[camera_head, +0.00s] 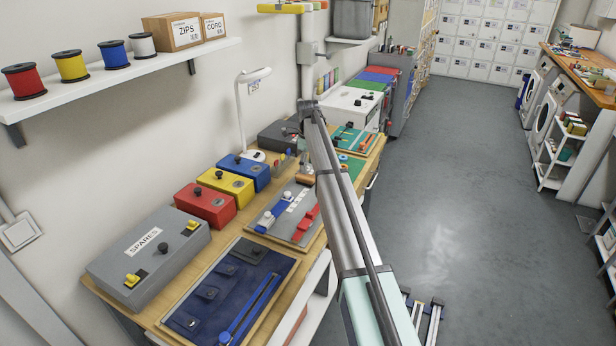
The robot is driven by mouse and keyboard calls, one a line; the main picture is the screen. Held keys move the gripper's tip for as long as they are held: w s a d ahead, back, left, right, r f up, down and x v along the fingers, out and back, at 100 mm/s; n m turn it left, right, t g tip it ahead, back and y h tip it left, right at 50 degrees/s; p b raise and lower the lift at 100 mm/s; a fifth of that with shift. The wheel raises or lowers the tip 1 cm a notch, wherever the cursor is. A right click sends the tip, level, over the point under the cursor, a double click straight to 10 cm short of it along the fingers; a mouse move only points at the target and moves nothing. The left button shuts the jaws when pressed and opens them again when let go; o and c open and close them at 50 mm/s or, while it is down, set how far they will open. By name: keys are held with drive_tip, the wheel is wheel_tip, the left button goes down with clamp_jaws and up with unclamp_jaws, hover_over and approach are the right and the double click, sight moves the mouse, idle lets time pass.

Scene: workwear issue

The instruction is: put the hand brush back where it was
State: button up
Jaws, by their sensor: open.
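I cannot make out the hand brush with certainty. A small brown item (305,180) lies on the wooden workbench (318,247), just left of my arm and partly covered by it; I cannot tell whether it is the brush. My arm reaches from the lower right over the bench. My gripper (302,128) is at the arm's far end, above the back part of the bench beside a dark grey box (277,137). It is small and dark here, with its fingers hard to see, and I see nothing held in it. The arm hides part of the bench.
The bench holds a grey SPARES box (150,255), red (205,206), yellow (226,187) and blue (245,171) boxes, a blue mat (205,292), a grey tool board (285,229) and a white lamp (240,105). A wall shelf (120,72) hangs above.

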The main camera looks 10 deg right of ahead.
sight(308, 176)
wheel_tip(308, 176, up, 6)
drive_tip(key=b, duration=0.1)
idle(0.5)
